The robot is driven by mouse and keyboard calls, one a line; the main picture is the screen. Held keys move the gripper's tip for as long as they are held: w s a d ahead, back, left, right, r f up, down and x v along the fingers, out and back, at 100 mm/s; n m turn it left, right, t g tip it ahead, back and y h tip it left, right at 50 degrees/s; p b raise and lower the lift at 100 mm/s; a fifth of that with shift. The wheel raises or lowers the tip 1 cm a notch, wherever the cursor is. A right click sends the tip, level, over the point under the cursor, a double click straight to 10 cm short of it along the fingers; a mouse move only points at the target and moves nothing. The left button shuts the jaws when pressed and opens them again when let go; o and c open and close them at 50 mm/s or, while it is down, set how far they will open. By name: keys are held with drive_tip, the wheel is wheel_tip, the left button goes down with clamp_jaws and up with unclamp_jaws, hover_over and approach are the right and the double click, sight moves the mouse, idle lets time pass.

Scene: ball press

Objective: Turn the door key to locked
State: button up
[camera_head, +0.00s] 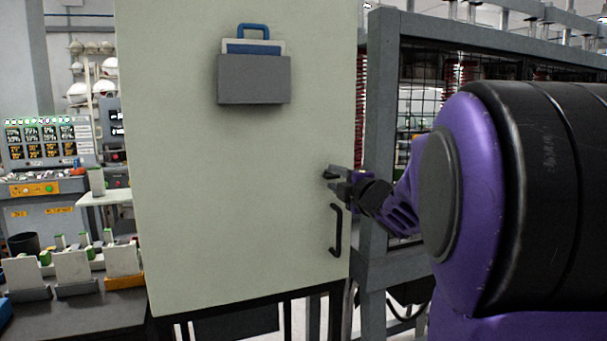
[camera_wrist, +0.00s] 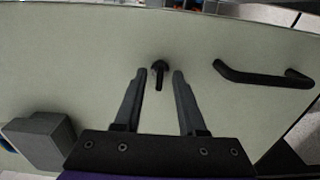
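The door key (camera_wrist: 159,73) is a small black key in the pale cabinet door (camera_head: 200,200). In the wrist view it shows between and just beyond my fingertips, with its grip pointing down in the picture. My gripper (camera_wrist: 157,76) is open, one finger on each side of the key, with gaps on both sides. In the head view my gripper (camera_head: 333,177) is at the right part of the door, above the black handle (camera_head: 337,230); the key is hard to make out there. The handle also shows in the wrist view (camera_wrist: 262,77), right of the key.
A grey holder (camera_head: 254,79) with a blue clipboard is fixed high on the door; it also shows in the wrist view (camera_wrist: 40,140). A grey frame post (camera_head: 380,130) stands right of the cabinet. A dark bench (camera_head: 90,315) with parts is at left.

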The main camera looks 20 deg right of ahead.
drive_tip(key=shift+w, duration=0.3)
drive_tip(key=shift+s, duration=0.1)
clamp_jaws()
